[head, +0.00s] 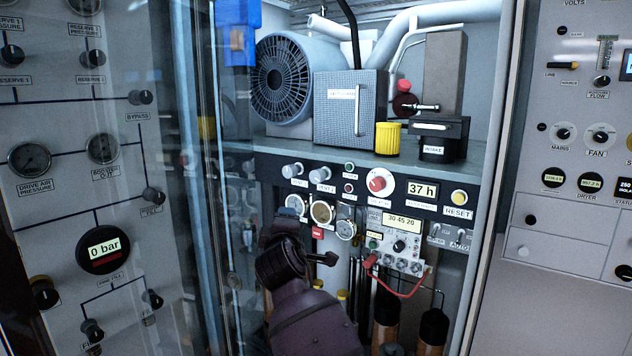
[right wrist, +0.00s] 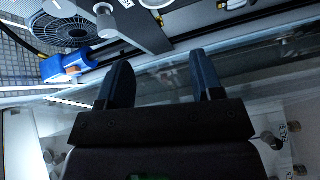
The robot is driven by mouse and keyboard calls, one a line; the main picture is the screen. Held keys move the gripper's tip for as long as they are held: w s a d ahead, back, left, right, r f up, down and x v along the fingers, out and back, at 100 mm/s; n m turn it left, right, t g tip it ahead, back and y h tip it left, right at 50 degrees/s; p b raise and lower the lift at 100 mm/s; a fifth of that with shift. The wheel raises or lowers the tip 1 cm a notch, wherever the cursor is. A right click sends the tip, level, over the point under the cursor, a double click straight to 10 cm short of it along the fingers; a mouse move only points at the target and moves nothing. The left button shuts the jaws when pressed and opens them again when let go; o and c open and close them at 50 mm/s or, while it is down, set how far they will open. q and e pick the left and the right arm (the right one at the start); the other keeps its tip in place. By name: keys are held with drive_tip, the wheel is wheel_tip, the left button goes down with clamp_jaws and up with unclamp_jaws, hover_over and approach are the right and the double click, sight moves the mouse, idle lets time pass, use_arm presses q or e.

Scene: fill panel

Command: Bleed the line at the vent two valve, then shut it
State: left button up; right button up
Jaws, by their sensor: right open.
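The vent two valve (head: 322,174) is a pale round knob on the panel strip below the shelf, right of a matching vent one knob (head: 292,170). Its turned position is too small to tell. My right arm rises from the bottom centre in the head view, its gripper end (head: 312,257) below the knobs, in front of the lower panel. In the right wrist view my right gripper (right wrist: 160,75) is open with nothing between its fingers. Two pale knobs (right wrist: 105,20) show beyond the fingers, apart from them. My left gripper is not in view.
A glass door (head: 175,200) stands at the left. Several gauges (head: 322,211) sit below the vent knobs. A red knob (head: 378,184) and yellow reset button (head: 459,197) are to the right. A red cable (head: 400,293) hangs low. The bypass panel reads 0 bar (head: 104,248).

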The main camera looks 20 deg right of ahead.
sight(314, 179)
wheel_tip(314, 179, up, 9)
drive_tip(key=n+g+h, duration=0.3)
drive_tip(key=n+h, duration=0.3)
drive_tip(key=n, duration=0.1)
drive_tip(key=w+d+n+h, duration=0.1)
drive_tip(key=w+d, duration=0.1)
drive_tip(key=d, duration=0.1)
drive_tip(key=w+d+n+g+h, duration=0.1)
drive_tip(key=w+d, duration=0.1)
drive_tip(key=d, duration=0.1)
drive_tip(key=w+d+n+g+h+p, duration=0.1)
drive_tip(key=w+d, duration=0.1)
drive_tip(key=d, duration=0.1)
drive_tip(key=shift+w+f, duration=0.2)
drive_tip(key=shift+c, duration=0.3)
drive_tip(key=c, duration=0.9)
drive_tip(key=shift+o, duration=0.2)
